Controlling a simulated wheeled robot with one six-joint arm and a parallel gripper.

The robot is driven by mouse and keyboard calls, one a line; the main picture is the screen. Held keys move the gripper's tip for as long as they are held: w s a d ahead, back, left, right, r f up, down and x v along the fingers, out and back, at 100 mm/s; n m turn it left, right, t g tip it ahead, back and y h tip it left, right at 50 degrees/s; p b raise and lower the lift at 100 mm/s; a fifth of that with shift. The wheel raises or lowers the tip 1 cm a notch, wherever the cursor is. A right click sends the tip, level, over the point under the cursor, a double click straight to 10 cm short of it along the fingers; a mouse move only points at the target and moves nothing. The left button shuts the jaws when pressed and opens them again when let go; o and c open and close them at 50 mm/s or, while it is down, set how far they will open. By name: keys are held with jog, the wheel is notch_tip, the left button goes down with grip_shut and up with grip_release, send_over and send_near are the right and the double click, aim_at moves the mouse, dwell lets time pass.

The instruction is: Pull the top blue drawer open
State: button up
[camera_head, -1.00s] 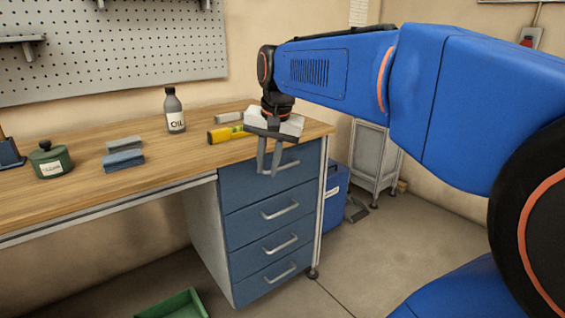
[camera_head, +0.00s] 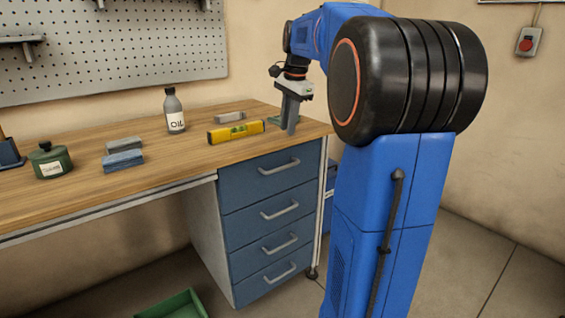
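The top blue drawer (camera_head: 240,188) is the uppermost of several drawers under the right end of the workbench. It is shut, its front flush with the drawers below. Its pale bar handle (camera_head: 279,166) is in full view with nothing on it. My gripper (camera_head: 290,125) points down over the back right of the bench top, above and behind the handle and apart from it. Its fingers overlap in this view, so I cannot tell how far apart they are. I see nothing held in it.
On the wooden bench top (camera_head: 175,165) are a yellow level (camera_head: 236,132), an oil bottle (camera_head: 174,112), blue-grey blocks (camera_head: 124,160) and a green tin (camera_head: 50,161). A green bin (camera_head: 180,303) is on the floor. The space before the drawers is clear.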

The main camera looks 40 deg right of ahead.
aim_at(282, 167)
jog(key=w+f, duration=0.1)
jog(key=f, duration=0.3)
jog(key=w+f, duration=0.1)
jog(key=f, duration=0.4)
jog(key=w+f, duration=0.1)
jog(key=f, duration=0.4)
jog(key=shift+f, duration=0.25)
grip_shut()
